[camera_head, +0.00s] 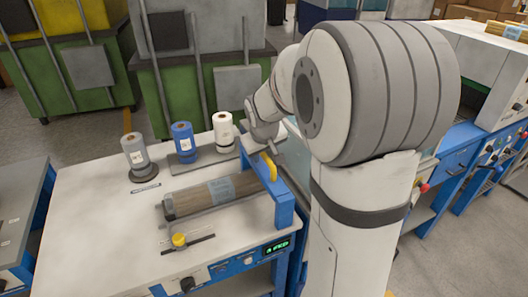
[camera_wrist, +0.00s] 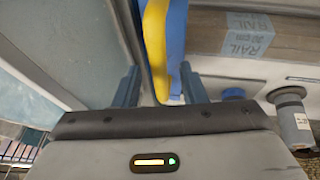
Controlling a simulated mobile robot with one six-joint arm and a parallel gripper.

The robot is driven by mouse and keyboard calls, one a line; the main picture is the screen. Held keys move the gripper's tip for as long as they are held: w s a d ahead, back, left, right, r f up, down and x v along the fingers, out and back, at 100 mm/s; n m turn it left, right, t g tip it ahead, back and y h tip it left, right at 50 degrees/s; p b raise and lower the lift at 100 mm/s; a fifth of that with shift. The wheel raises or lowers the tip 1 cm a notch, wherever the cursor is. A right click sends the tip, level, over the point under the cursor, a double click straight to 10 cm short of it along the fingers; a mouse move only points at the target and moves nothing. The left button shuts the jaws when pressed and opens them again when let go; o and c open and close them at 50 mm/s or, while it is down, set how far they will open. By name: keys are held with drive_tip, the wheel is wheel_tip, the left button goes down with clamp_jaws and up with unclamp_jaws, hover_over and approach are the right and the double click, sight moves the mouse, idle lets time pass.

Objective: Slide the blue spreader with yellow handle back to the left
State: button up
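The blue spreader (camera_head: 284,212) stands at the right end of the workbench, beside the end of a wrapped wooden rail bundle (camera_head: 195,198). Its yellow handle (camera_head: 269,167) curves up from its top. In the wrist view the yellow handle (camera_wrist: 155,42) reaches down between the two fingers of my gripper (camera_wrist: 160,88), with the blue spreader (camera_wrist: 177,45) just behind it. The fingers are apart, with gaps visible on both sides of the handle. In the head view my fingertips are largely hidden near the spreader's far end.
A grey spool (camera_head: 136,156), a blue spool (camera_head: 183,142) and a white spool (camera_head: 223,132) stand at the back of the bench (camera_head: 88,215). Green bins (camera_head: 183,85) stand behind. The bench's left side is clear.

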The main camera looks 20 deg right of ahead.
drive_tip(key=shift+c, duration=0.6)
clamp_jaws()
drive_tip(key=shift+a, duration=0.1)
